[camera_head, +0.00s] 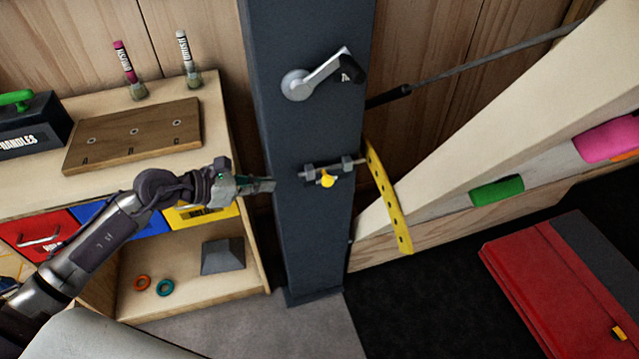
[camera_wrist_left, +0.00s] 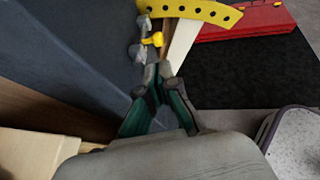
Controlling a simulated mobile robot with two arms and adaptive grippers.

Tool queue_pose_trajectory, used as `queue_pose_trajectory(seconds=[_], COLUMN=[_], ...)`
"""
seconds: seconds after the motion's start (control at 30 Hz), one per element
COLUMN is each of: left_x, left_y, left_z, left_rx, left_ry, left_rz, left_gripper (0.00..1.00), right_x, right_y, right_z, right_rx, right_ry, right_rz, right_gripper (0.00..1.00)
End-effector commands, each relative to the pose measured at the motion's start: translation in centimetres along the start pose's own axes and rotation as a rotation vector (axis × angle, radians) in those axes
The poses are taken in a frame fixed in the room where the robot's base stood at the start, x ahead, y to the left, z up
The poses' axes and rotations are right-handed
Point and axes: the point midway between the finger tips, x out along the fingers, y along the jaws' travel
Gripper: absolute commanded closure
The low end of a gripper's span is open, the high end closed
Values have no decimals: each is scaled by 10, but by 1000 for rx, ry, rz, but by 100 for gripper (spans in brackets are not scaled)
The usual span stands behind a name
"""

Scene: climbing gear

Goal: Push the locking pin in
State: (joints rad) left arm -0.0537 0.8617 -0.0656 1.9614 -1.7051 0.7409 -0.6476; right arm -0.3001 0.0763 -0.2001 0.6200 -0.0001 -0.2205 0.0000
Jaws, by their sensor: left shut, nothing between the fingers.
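The locking pin (camera_head: 327,180) has a yellow knob and sits in a metal bracket on the front of the dark grey post (camera_head: 308,235). In the left wrist view the yellow knob (camera_wrist_left: 153,40) shows just beyond my fingertips. A yellow curved strip with holes (camera_head: 388,195) stands out to the right of the bracket. My left gripper (camera_head: 268,184) is shut and empty, to the left of the pin and apart from it in the head view. It also shows in the left wrist view (camera_wrist_left: 157,75). How far the pin is in, I cannot tell. My right gripper is not in view.
A wooden bench (camera_head: 225,110) with coloured drawers stands left of the post. A crank handle (camera_head: 318,75) is higher on the post. A slanted climbing board (camera_head: 480,140) rises to the right, with a red crash pad (camera_head: 530,285) on the floor.

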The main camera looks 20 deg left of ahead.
Motion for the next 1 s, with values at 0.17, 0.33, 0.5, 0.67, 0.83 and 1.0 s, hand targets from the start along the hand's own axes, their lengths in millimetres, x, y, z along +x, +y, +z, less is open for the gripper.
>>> queue_pose_trajectory(seconds=[0.17, 0.33, 0.5, 0.67, 0.83, 1.0], left_x=[0, 12, 44, 80, 113, 133], left_y=[0, 0, 0, 0, 0, 0], left_z=[0, 0, 0, 0, -2, -1], left_rx=[-4, -6, -9, -8, -8, -9], left_ry=[-2, -6, -8, -8, -6, -5], left_rz=[0, 1, 0, 0, 0, 0], left_gripper=[100, 100, 100, 100, 100, 100], right_x=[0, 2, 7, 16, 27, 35], right_y=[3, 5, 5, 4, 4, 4], right_z=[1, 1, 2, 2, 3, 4], right_rx=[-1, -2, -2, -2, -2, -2], right_ry=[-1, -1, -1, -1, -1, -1], right_rz=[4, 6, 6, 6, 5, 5], right_gripper=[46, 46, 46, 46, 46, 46])
